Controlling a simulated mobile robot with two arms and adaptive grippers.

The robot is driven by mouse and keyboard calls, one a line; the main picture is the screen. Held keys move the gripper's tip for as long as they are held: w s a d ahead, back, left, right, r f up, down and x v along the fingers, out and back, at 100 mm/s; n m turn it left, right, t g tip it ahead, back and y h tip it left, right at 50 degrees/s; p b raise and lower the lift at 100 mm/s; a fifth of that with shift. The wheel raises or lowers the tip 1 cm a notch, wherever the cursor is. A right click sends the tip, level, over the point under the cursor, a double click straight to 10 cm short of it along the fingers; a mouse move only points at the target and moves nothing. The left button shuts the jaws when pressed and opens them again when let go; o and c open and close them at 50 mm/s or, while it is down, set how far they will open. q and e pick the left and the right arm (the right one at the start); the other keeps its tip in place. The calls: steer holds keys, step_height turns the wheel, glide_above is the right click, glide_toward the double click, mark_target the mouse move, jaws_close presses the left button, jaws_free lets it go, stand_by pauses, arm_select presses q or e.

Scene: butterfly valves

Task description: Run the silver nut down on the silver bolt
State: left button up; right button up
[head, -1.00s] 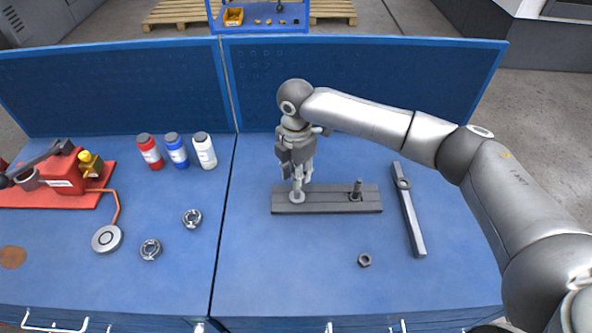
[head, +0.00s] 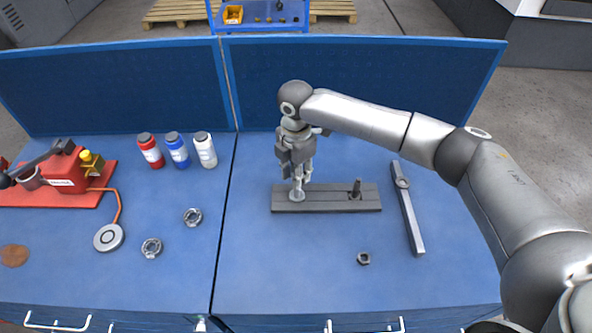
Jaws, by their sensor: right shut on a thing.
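The silver bolt (head: 297,194) stands upright at the left end of a dark grey block on the right half of the bench. My right gripper (head: 299,180) points down over this bolt and is shut on the silver nut at the bolt. The fingers largely hide the nut and the bolt's upper part, so I cannot tell how far down the nut sits. My left gripper is not in view.
The block (head: 328,205) also carries a dark bolt (head: 356,189) at its right. A dark nut (head: 363,258) lies in front, and a grey bar wrench (head: 410,215) lies to the right. Bottles (head: 178,150) and two metal rings stand left. The bench front is mostly clear.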

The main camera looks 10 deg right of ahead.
steer(key=shift+f+p, duration=0.55)
steer(key=shift+f, duration=0.2)
stand_by(1.7)
steer(key=m+p, duration=0.6)
steer(key=shift+r, duration=0.3)
steer(key=shift+w+f+m, duration=0.1)
steer(key=shift+f+m, duration=0.1)
steer(key=shift+m, duration=0.5)
steer(key=shift+f+m, duration=0.15)
steer(key=shift+m, duration=1.05)
steer(key=m, duration=0.6)
steer(key=shift+w+d, duration=0.1)
steer(key=m, duration=0.8)
steer(key=shift+w+d, duration=0.1)
